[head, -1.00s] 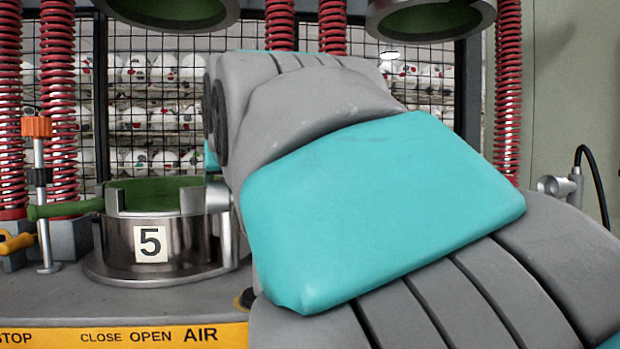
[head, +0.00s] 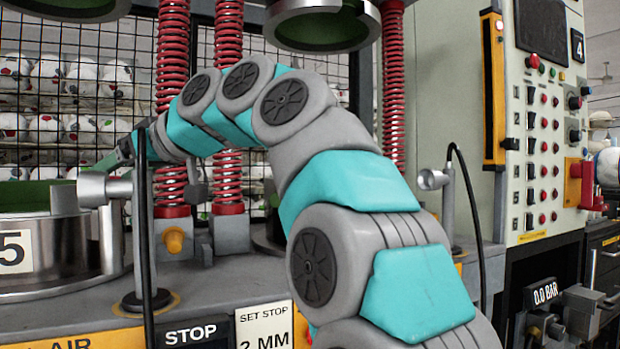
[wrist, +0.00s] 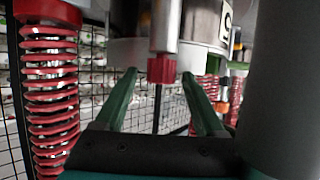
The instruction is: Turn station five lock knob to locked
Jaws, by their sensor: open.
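The station five mould ring (head: 70,255), a metal ring with a "5" label and green inside, stands at the left edge of the head view. A silver cylinder (head: 92,188) sits at its right side. My gripper (head: 118,155) is at the end of my arm, just above and behind this cylinder, partly hidden by a black rod. In the wrist view my gripper (wrist: 159,73) has its two green fingers apart and nothing held between them. A red-tipped silver cylinder (wrist: 162,68) shows between or beyond the fingertips. I cannot tell which part is the lock knob.
Red springs (head: 228,110) stand behind my arm. A black upright rod (head: 147,240) stands right of the ring. A button panel (head: 545,130) is at the right. Upper moulds (head: 322,25) hang above.

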